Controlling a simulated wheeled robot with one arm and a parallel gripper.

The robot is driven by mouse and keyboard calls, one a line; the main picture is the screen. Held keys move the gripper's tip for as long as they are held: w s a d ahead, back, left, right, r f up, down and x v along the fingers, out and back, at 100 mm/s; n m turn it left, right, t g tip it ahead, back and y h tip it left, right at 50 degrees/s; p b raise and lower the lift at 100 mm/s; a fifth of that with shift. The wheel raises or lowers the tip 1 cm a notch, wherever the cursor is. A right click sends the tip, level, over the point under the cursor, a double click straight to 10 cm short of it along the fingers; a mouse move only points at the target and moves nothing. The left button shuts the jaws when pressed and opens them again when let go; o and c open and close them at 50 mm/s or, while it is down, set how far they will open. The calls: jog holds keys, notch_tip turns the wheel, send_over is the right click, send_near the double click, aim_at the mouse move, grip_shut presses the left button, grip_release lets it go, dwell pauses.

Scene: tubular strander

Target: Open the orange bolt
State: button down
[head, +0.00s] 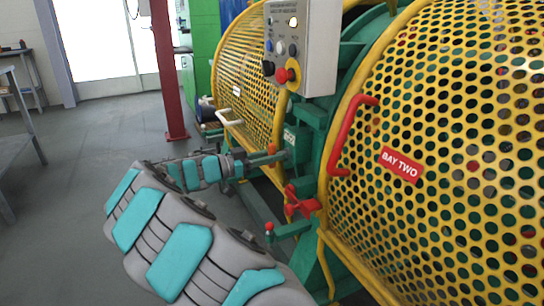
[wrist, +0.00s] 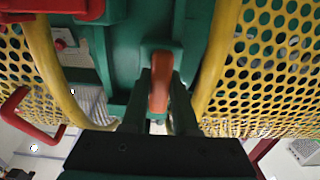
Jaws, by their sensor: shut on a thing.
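The orange bolt (wrist: 160,82) shows in the wrist view as a rounded orange handle against a green machine housing (wrist: 125,60). My gripper (wrist: 163,100) is shut on it, with one dark finger on each side. In the head view my gripper (head: 268,159) reaches the green housing (head: 297,140) between the two yellow guards. Only a small orange tip of the bolt (head: 271,148) shows there above the fingers. The rest of the bolt is hidden by the fingers.
Yellow perforated guards stand to the left (head: 245,75) and right (head: 450,150). The right one has a red handle (head: 352,135) and a "BAY TWO" label. A control box (head: 302,45) hangs above. A red star knob (head: 300,204) sits below right. Floor (head: 80,150) lies open at left.

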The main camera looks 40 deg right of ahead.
jog(key=b+v, duration=0.3)
jog(key=v, duration=0.2)
jog(key=c, duration=0.7)
grip_release()
jog(key=shift+d, duration=0.1)
jog(key=b+v, duration=0.1)
jog(key=v, duration=0.6)
jog(key=shift+w+a, duration=0.1)
jog(key=shift+a, duration=0.3)
